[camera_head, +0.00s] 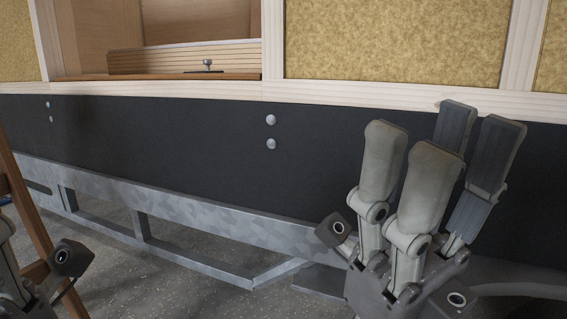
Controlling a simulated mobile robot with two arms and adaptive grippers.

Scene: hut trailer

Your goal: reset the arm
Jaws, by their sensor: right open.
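My right gripper (428,168) is in the lower right, raised with its grey fingers pointing up. Its fingers are apart and nothing shows between them. It is in front of the black panel of the trailer side, and I cannot tell how far from it. Part of my left arm (62,262) shows at the lower left edge. Its fingers are out of the picture.
The trailer wall has yellow panels (390,45) in pale wood framing, above a black side panel (190,145). An opening with a wooden sill (165,77) holds a small metal fitting (207,66). A galvanized frame (215,226) runs below. A brown wooden post (40,235) stands left.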

